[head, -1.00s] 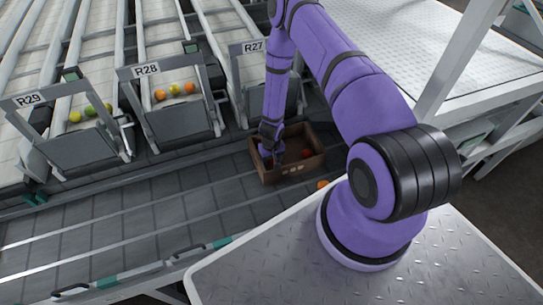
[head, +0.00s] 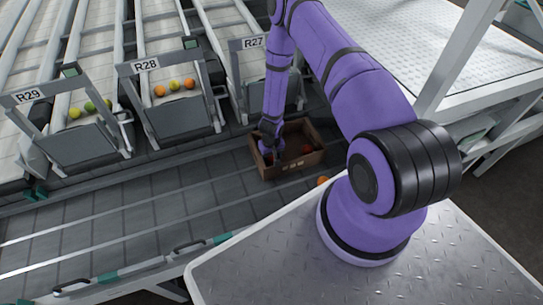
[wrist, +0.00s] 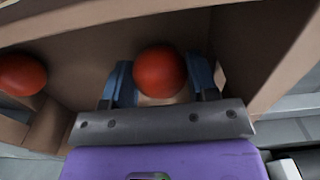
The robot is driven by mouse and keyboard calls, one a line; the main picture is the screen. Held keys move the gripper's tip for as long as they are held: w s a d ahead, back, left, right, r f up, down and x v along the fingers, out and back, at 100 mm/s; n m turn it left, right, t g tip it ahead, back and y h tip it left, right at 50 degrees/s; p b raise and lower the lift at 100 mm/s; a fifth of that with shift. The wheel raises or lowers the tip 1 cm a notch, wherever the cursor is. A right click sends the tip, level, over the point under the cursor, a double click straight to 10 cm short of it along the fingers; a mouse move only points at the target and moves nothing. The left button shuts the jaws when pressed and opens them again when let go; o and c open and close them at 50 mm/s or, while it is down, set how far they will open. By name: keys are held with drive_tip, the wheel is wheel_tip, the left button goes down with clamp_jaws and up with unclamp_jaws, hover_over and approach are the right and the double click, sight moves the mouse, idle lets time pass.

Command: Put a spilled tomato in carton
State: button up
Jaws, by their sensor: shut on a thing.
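A brown carton (head: 292,168) stands on the grey conveyor in the head view; its inner walls (wrist: 95,60) fill much of the wrist view. My gripper (wrist: 160,80) is shut on a red tomato (wrist: 159,71), with a blue finger on each side of it. In the head view my gripper (head: 268,155) reaches down inside the left part of the carton, and the held tomato cannot be made out there. Another red tomato (wrist: 22,74) is in the carton, at the left of the wrist view. An orange tomato (head: 322,181) lies outside the carton, near its front right corner.
The conveyor (head: 150,210) left of the carton is clear. A metal frame post (head: 455,65) stands at the right.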

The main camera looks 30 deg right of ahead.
drive_tip(key=shift+f, duration=0.45)
drive_tip(key=o, duration=0.8)
drive_tip(key=c, duration=0.3)
drive_tip(key=shift+c, duration=0.2)
drive_tip(key=shift+r, duration=3.5)
